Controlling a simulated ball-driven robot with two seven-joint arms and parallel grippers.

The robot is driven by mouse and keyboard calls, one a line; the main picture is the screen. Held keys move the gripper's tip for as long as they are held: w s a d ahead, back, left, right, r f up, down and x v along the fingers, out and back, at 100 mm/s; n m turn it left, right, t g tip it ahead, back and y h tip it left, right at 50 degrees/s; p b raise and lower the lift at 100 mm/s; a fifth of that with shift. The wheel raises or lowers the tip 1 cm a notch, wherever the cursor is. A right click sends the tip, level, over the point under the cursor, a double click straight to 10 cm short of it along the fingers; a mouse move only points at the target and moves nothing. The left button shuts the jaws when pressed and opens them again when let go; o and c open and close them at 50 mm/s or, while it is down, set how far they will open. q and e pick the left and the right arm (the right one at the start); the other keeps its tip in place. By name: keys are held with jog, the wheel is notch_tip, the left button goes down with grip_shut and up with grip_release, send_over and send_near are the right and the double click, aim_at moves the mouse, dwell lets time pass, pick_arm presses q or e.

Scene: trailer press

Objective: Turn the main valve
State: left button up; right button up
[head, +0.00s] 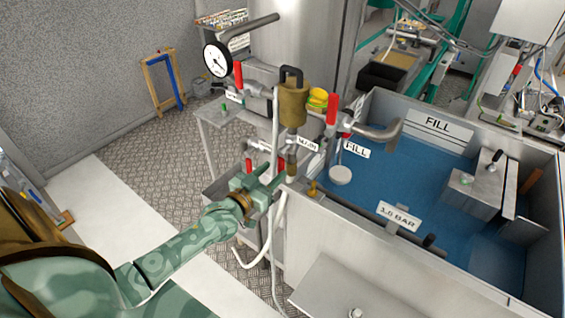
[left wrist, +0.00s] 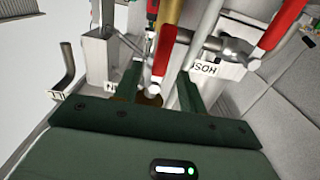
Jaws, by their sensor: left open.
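A small label that seems to read MAIN (head: 307,143) sits on the pipework below the brass-coloured cylinder (head: 292,103). A short red handle (head: 280,163) shows just below and left of it, partly hidden by my left gripper. My left gripper (head: 267,182) is open at this lower pipework. In the left wrist view its two green fingers (left wrist: 160,78) stand apart, with pipework and a pale round end (left wrist: 159,90) between them. I cannot tell whether they touch it. My right gripper is not in view.
Other red handles stand at the upper left (head: 238,74) and beside the FILL label (head: 331,108). A pressure gauge (head: 217,60) is at the upper left. White hoses (head: 277,240) hang below my gripper. The metal-walled blue tank (head: 365,286) fills the right side.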

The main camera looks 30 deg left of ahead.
aim_at(280, 164)
pick_arm(q)
jog(key=w, duration=0.4)
jog(key=shift+d, duration=0.1)
jog(key=shift+w, duration=0.55)
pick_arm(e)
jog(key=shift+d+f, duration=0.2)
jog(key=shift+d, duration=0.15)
pick_arm(q)
jog(key=shift+c, duration=0.3)
grip_shut()
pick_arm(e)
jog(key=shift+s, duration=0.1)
